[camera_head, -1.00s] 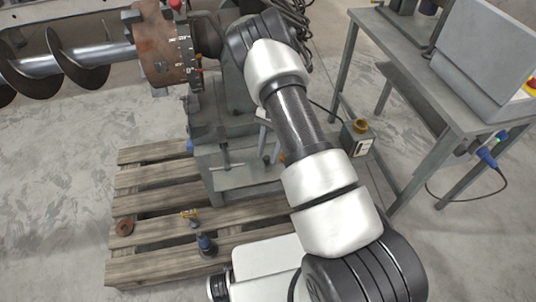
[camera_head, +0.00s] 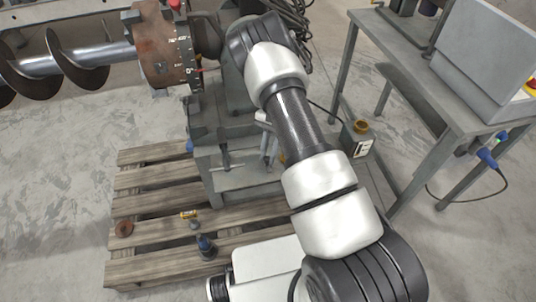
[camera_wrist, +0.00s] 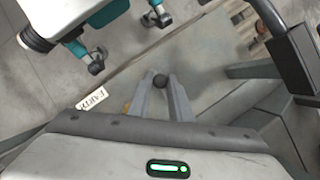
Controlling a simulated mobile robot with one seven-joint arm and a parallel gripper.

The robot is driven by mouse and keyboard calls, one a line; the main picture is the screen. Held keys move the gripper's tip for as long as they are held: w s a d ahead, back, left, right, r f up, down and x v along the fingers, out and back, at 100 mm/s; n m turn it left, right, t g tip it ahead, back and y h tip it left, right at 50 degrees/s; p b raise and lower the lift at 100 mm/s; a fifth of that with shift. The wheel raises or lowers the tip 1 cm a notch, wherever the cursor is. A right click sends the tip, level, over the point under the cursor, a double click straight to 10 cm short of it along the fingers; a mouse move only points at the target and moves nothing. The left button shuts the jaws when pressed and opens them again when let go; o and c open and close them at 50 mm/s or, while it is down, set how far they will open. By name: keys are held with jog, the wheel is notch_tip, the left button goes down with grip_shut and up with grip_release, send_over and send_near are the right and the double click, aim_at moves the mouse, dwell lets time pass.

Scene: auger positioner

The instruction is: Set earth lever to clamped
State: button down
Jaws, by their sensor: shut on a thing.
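The earth lever shows in the wrist view as a dark round knob (camera_wrist: 159,80). My gripper (camera_wrist: 160,90) is shut on it, with one grey finger on each side. The lever's shaft and pivot are hidden, so I cannot tell its setting. A white label (camera_wrist: 93,100) that appears to read EARTH lies left of the fingers. In the head view, my arm largely hides the gripper, and grey finger parts (camera_head: 267,147) show just left of the arm, low beside the machine.
Teal-and-dark fittings (camera_wrist: 97,60) are close to the upper left of my fingers. The auger (camera_head: 75,62) and its rusty disc (camera_head: 160,50) are at upper left. A wooden pallet (camera_head: 140,200) lies below. A grey bench (camera_head: 400,75) stands right, near a small box (camera_head: 357,146).

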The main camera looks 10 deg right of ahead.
jog(key=n, duration=0.1)
jog(key=n+h+b, duration=0.1)
jog(key=n, duration=0.1)
jog(key=shift+w+d+n+g, duration=0.2)
jog(key=shift+d+n+g, duration=0.1)
jog(key=shift+d+g, duration=0.1)
jog(key=n, duration=0.1)
jog(key=n+h+b, duration=0.1)
jog(key=n, duration=0.1)
jog(key=n+h, duration=0.1)
jog(key=shift+w+d+n+b, duration=0.3)
jog(key=shift+w+d+b, duration=0.05)
jog(key=shift+w+d, duration=0.05)
jog(key=n, duration=0.1)
jog(key=n+h, duration=0.1)
jog(key=n, duration=0.1)
jog(key=w+n, duration=0.1)
jog(key=shift+d+h, duration=0.25)
jog(key=shift+h, duration=0.05)
jog(key=shift+w+n+t+h, duration=0.15)
jog(key=shift+w+n+h, duration=0.15)
jog(key=shift+n, duration=0.7)
jog(key=shift+w+n+t+h, duration=0.2)
jog(key=shift+n+h, duration=0.1)
jog(key=shift+n, duration=0.7)
jog(key=c, duration=1.6)
grip_release()
jog(key=shift+c, duration=0.2)
jog(key=shift+d, duration=0.1)
